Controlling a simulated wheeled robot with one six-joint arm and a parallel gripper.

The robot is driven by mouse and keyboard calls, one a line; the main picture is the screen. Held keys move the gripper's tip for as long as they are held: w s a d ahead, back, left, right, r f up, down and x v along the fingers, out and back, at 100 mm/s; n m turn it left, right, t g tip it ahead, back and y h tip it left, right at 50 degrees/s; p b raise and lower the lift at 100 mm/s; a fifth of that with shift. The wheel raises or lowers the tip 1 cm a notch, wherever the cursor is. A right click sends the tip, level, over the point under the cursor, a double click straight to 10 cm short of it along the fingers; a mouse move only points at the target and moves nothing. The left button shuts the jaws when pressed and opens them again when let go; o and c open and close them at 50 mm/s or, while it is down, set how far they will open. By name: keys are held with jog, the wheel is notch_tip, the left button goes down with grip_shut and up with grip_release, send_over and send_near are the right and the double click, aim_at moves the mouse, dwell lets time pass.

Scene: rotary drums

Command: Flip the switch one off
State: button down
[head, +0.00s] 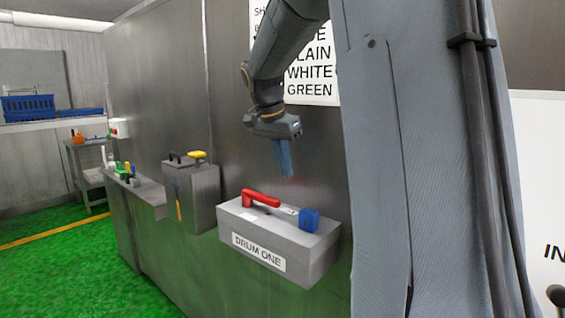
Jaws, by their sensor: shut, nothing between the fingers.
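A grey box labelled "DRUM ONE" (285,255) is fixed to the metal wall in the lower middle of the head view. On its top are a red lever handle (261,198), lying toward the left, and a blue block (309,220) near the right end. A small pale plate lies between them. I cannot tell which part is switch one or its on/off position. My gripper (287,176) points down with its blue fingers shut and empty. It appears above the box top, apart from the red handle and the blue block.
Left of the box stands another grey box (190,195) with a black handle and a yellow handle (197,155). Further left, a grey ledge (136,188) holds small coloured items. A large sign (309,75) hangs behind my arm. Green floor (60,270) lies open at left.

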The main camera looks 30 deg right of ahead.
aim_at(260, 202)
jog(key=p+x, duration=0.1)
jog(key=x, duration=0.5)
jog(key=shift+d+f+p, duration=0.1)
jog(key=shift+f+p, duration=0.25)
jog(key=shift+p, duration=0.05)
jog(key=a, duration=0.1)
jog(key=s+a+p, duration=0.1)
jog(key=shift+a+r, duration=0.3)
jog(key=shift+a, duration=0.1)
jog(key=shift+s+a+f+p, duration=0.15)
jog(key=shift+a+p, duration=0.15)
jog(key=shift+a, duration=0.25)
